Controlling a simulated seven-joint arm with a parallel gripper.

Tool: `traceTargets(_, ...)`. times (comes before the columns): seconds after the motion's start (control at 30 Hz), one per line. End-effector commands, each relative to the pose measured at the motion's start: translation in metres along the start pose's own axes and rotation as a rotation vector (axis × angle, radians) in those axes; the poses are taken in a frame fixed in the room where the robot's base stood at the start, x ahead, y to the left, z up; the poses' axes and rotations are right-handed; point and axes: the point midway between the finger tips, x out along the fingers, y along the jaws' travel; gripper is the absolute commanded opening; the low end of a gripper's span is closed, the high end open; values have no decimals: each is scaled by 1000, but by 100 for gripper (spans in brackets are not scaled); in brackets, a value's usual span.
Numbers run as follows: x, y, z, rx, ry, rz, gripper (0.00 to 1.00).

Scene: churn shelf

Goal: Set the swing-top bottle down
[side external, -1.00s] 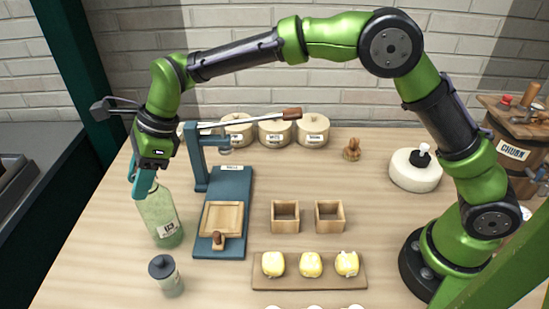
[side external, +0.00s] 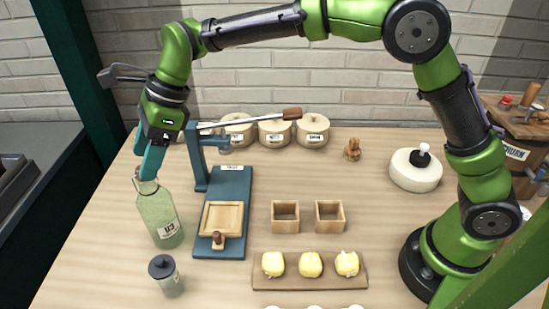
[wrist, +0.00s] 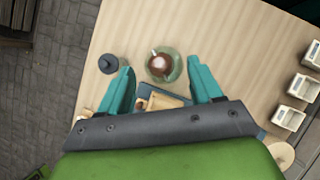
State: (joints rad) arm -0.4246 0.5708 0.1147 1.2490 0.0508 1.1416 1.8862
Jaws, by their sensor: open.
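The swing-top bottle (side external: 160,217) is pale green glass with a label and stands on the left part of the wooden table, left of the blue press. It seems upright. My gripper (side external: 150,165) is right above its top, with the fingertips near the stopper. In the wrist view the bottle (wrist: 175,72) is seen from above, its brown-red top lying between the two spread teal fingers of my gripper (wrist: 161,68). The fingers are open, with a gap on both sides. In the side view the fingers overlap, and the bottle's very top is partly hidden.
A small dark-lidded jar (side external: 172,284) stands in front of the bottle. The blue press (side external: 233,190), with its long lever, stands to the right. Wooden boxes (side external: 285,229), a board (side external: 310,284) with yellow lumps, and lidded crocks (side external: 312,140) are farther right and behind.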

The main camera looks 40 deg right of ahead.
Motion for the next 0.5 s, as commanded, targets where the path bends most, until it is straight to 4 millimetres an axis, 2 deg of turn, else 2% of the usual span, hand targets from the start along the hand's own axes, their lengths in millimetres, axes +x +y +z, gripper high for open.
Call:
traceTargets(0.03, -13, -1, 0, -1, -2, -4, 65)
traceTargets(0.2, -44, -1, 0, -1, 0, -3, 65)
traceTargets(0.4, -65, 0, -1, -5, 0, -3, 65)
traceTargets(0.5, -81, 0, -10, -61, 3, -26, 65)
